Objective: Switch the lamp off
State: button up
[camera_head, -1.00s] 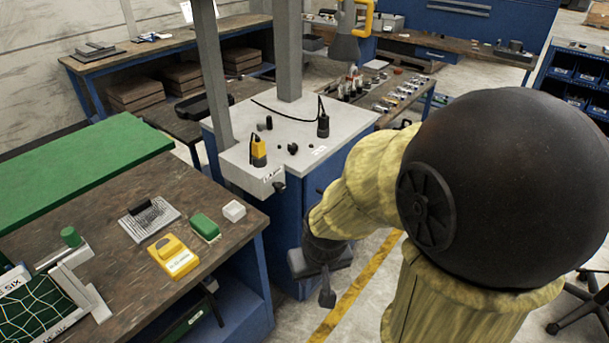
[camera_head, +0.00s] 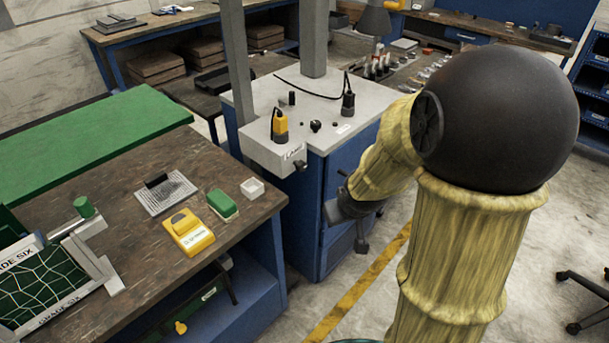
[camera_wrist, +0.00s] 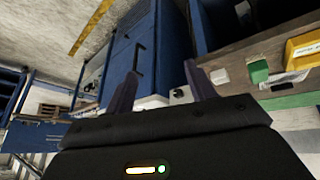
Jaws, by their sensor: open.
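A dark cone-shaped shade (camera_head: 373,22), which looks like the lamp, hangs at the top of the head view over the back bench. Its switch cannot be picked out for sure. A small black knob (camera_head: 300,164) sits on the front of the pale box on the blue cabinet (camera_head: 310,215). My gripper (camera_head: 350,225) is in front of the cabinet's right side, below its top and apart from the knob. In the wrist view my gripper (camera_wrist: 162,88) has two dark fingers spread apart with nothing between them. The blue cabinet front shows beyond them.
The near wooden bench (camera_head: 125,260) holds a yellow block (camera_head: 188,232), a green block (camera_head: 222,204) and a white block (camera_head: 252,189). Two grey posts (camera_head: 313,40) rise at the cabinet. Bare floor with a yellow stripe (camera_head: 360,290) lies right of the cabinet.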

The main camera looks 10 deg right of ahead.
jog(key=w+d+f+n+t+y+b, duration=0.3)
jog(key=w+f+n+t+y+b, duration=0.1)
jog(key=w, duration=0.4)
jog(key=w+d+f+n+t+y+b, duration=0.3)
jog(key=w+f+n+t+y+b, duration=0.1)
jog(key=w+f+y+b, duration=0.2)
jog(key=shift+w+d+f+t+y+b, duration=0.4)
jog(key=shift+w+y+b, duration=0.2)
jog(key=shift+w+b, duration=0.3)
jog(key=p, duration=0.1)
send_near(303, 168)
jog(key=x, duration=0.9)
jog(key=shift+w+a, duration=0.15)
jog(key=shift+w, duration=0.2)
jog(key=shift+s, duration=0.1)
